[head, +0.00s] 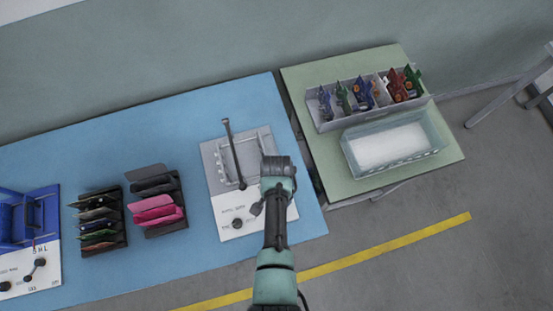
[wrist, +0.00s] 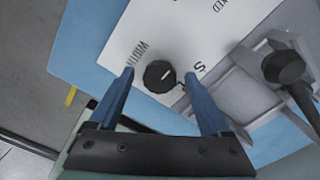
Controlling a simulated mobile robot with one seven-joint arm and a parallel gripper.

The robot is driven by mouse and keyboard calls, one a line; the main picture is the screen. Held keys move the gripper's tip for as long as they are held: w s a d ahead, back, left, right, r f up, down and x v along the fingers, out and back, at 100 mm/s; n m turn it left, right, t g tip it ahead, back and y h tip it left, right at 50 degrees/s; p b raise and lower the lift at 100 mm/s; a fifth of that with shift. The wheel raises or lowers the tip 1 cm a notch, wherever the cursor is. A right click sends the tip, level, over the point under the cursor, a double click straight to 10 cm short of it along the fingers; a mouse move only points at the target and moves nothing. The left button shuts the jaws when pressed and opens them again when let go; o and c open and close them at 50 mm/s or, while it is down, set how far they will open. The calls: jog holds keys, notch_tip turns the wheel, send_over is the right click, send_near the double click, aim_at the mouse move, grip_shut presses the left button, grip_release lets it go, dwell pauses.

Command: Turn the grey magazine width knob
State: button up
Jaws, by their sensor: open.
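The grey magazine (head: 212,160) stands on the blue table, with a white front panel and a long dark lever. Its width knob (head: 237,223) is round and dark, on the panel's front left part. My gripper (wrist: 160,73) is open, with one blue finger on each side of the knob in the picture. I cannot tell whether either finger touches it.
A blue magazine (head: 14,203) with its own white panel stands at the far left. Two dark racks of boards (head: 117,239) (head: 181,226) stand between. A green table (head: 300,80) at right holds a divided bin (head: 325,122) and a clear tray (head: 352,160).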

notch_tip(320, 180, up, 13)
dwell(0.6)
dwell(0.4)
